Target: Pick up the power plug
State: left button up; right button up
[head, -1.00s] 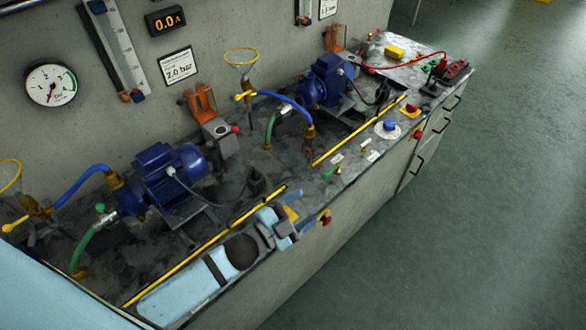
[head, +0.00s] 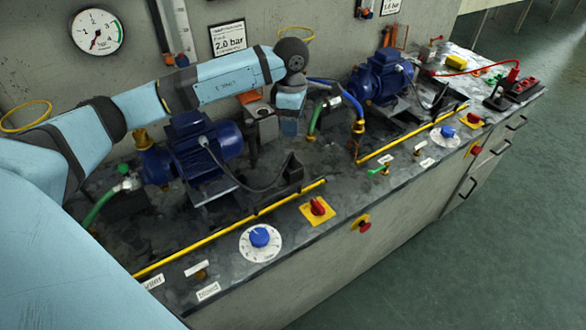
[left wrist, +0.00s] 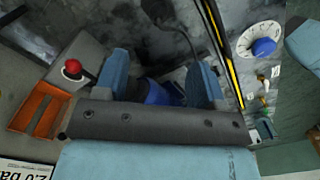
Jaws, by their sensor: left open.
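The black power plug (head: 292,170) appears to be the dark piece at the end of the cable from the nearer blue motor (head: 205,145). It is upright on the bench; I cannot separate it clearly from the dark socket under it. In the left wrist view a dark piece with the cable, likely the plug (left wrist: 158,9), is cut by the top edge. My left gripper (head: 289,128) points down above and behind the plug, apart from it. In the left wrist view its fingers (left wrist: 165,65) are spread with nothing held. My right gripper is out of view.
A grey box with a red knob (left wrist: 72,69) stands close beside the left gripper. An orange holder (left wrist: 38,107) is by the wall. A yellow strip (head: 235,232) runs in front of the plug, with a dial (head: 260,242) and red switch (head: 317,207) beyond.

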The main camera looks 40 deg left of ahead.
aim_at(294, 156)
pick_arm(q)
jog(key=f, duration=0.8)
jog(key=shift+a, duration=0.35)
jog(key=f, duration=0.2)
jog(key=d+f, duration=0.1)
jog(key=f, duration=0.1)
jog(key=shift+f, duration=0.75)
jog(key=c, duration=1)
